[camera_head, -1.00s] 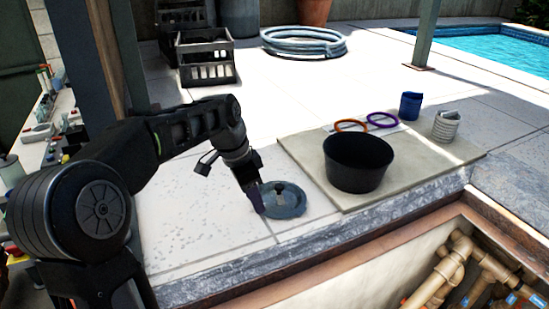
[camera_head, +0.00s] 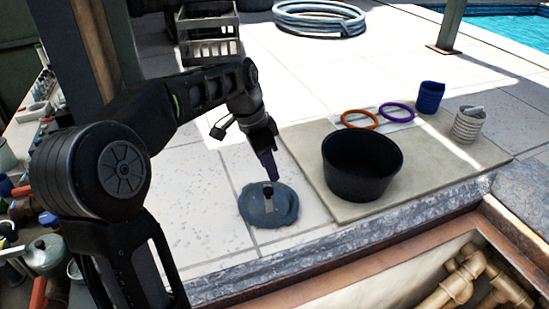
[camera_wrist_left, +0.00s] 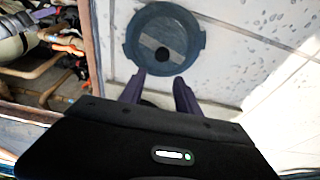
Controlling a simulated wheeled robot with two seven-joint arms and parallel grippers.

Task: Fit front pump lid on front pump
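A round blue-grey lid (camera_head: 268,205) with a dark knob at its centre lies flat on the pale paving near the pit edge. It also shows in the left wrist view (camera_wrist_left: 165,40), beyond the fingertips. My left gripper (camera_head: 270,168) is above the lid's far side, pointing down; its purple fingers (camera_wrist_left: 160,82) stand apart with nothing between them. The fingers look apart from the lid's knob. No front pump can be made out; only pipes show in the pit. My right gripper is not in view.
A black bucket (camera_head: 360,168) stands on a beige mat (camera_head: 310,150) right of the lid, with an orange ring (camera_head: 359,119), a purple ring (camera_head: 397,112), a blue cylinder (camera_head: 431,97) and a grey ribbed cylinder (camera_head: 468,125). The pit with tan pipes (camera_head: 455,285) opens at front right.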

